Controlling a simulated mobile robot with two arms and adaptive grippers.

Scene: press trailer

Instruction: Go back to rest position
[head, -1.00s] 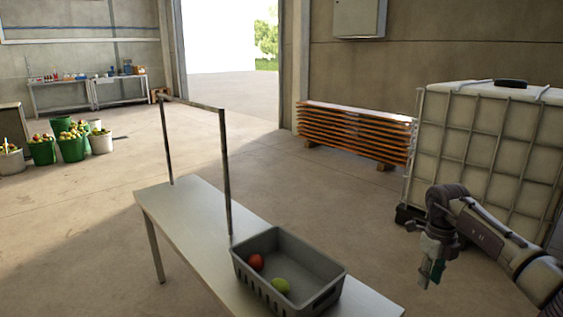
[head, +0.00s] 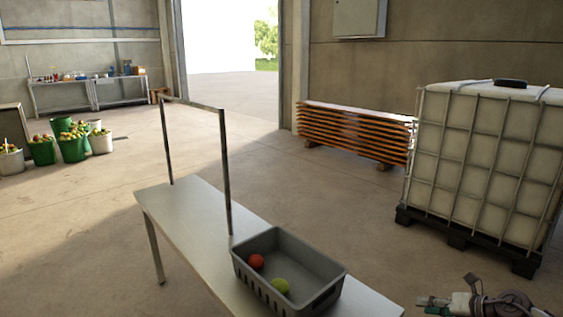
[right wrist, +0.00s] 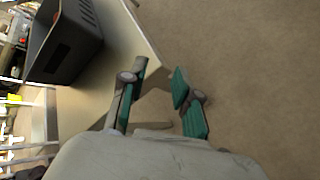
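My right gripper (head: 432,305) is low at the bottom right of the head view, right of the table (head: 190,215) and apart from it. In the right wrist view its two green-padded fingers (right wrist: 158,88) stand apart with nothing between them. The grey crate (head: 318,303) sits on the table with a red apple (head: 256,262) and a green apple (head: 280,286) inside. The crate also shows at the upper left of the right wrist view (right wrist: 70,50). My left gripper is not in view.
A white caged tank (head: 480,160) on a dark pallet stands at the right. A stack of orange-edged panels (head: 355,133) lies by the back wall. Green buckets of fruit (head: 72,148) stand at the far left. The floor between them is clear.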

